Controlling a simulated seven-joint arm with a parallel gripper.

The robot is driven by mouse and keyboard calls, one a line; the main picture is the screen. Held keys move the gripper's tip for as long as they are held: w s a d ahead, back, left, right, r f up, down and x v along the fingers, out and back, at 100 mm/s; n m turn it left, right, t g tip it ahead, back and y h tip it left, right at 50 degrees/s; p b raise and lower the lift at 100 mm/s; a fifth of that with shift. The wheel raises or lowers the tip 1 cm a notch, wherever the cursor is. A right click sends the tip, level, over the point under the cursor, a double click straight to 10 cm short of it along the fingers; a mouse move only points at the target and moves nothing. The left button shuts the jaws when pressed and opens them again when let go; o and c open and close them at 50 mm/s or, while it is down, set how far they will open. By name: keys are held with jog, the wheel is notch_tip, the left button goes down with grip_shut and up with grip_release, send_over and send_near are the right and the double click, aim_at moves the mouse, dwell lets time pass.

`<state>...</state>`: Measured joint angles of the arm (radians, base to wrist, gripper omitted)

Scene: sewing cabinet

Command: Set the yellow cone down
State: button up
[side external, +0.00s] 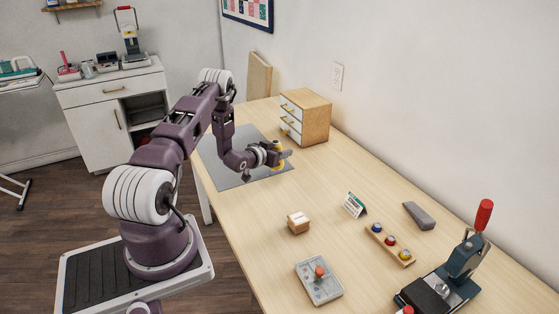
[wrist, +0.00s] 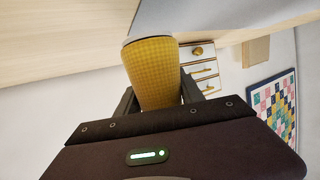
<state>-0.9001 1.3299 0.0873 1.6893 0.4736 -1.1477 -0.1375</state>
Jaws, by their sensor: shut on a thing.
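In the side external view, my gripper (side external: 284,157) is over the right part of the grey mat (side external: 225,178), and only small bits of the cone (side external: 278,165) show around the fingers. My gripper is shut on the cone. I cannot tell whether the cone touches the mat or is a little above it.
A small wooden drawer cabinet (side external: 318,122) stands just behind my gripper, near the wall. Toward the front are a wooden block (side external: 298,223), a grey box (side external: 322,285), a small card (side external: 354,205), a spool rack (side external: 388,245), a grey wedge (side external: 419,216) and a red-handled press (side external: 462,258).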

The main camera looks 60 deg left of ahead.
jog(key=shift+f, duration=1.25)
jog(key=shift+f, duration=0.4)
jog(key=o, duration=1.4)
jog(key=shift+f, duration=0.1)
